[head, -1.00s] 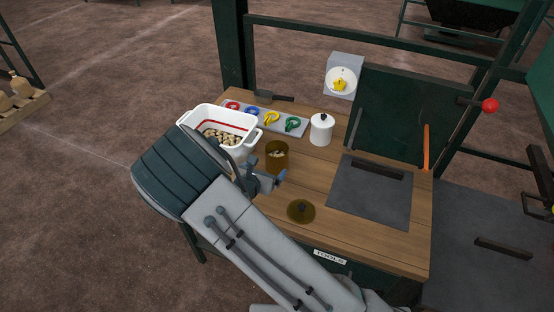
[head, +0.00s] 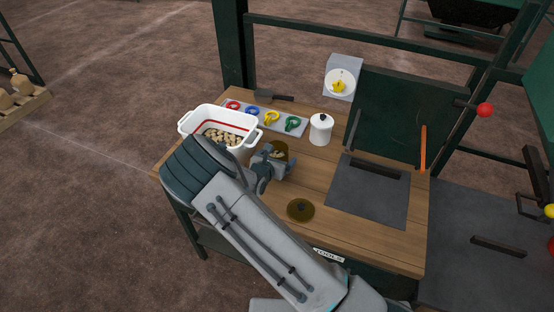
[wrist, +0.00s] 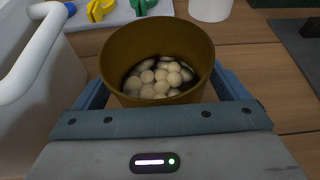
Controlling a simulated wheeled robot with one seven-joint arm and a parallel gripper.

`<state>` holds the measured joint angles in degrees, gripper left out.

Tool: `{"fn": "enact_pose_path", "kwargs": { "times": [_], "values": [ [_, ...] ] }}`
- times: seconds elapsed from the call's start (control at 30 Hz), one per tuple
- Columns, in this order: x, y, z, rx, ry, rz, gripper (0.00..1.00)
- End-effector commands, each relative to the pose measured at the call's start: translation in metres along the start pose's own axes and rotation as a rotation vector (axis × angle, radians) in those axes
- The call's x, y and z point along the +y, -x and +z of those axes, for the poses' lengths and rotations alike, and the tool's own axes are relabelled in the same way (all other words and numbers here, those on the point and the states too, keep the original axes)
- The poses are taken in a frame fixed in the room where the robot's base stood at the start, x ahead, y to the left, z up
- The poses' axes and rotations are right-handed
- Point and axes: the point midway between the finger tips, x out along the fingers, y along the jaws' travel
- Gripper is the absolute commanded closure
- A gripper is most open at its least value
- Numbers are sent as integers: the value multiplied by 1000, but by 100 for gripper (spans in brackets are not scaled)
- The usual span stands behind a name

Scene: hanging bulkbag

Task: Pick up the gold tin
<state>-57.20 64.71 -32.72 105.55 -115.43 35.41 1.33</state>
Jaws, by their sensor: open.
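The gold tin (wrist: 158,40) stands upright and open on the wooden bench, with pale round pieces inside it. In the head view the tin (head: 280,147) is partly hidden behind my gripper (head: 277,165). In the wrist view my gripper (wrist: 157,95) is open, with one finger on each side of the tin. The tin's lower part and the fingertips are hidden, so I cannot tell whether the fingers touch it. A round gold lid (head: 300,210) with a dark knob lies flat on the bench.
A white tub (head: 196,122) of pale pieces stands just left of the tin. Behind are a tray of coloured clips (head: 262,117) and a white lidded canister (head: 320,130). A dark hatch plate (head: 368,190) lies to the right. Bare wood surrounds the lid.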

Motion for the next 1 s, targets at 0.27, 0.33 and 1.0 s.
{"fn": "enact_pose_path", "kwargs": {
  "times": [0.27,0.33,1.0],
  "values": [
    [0,0,0,0,-1,0,48],
    [0,0,0,-1,-1,0,67],
    [1,10,24,-4,-7,1,70]
  ]
}}
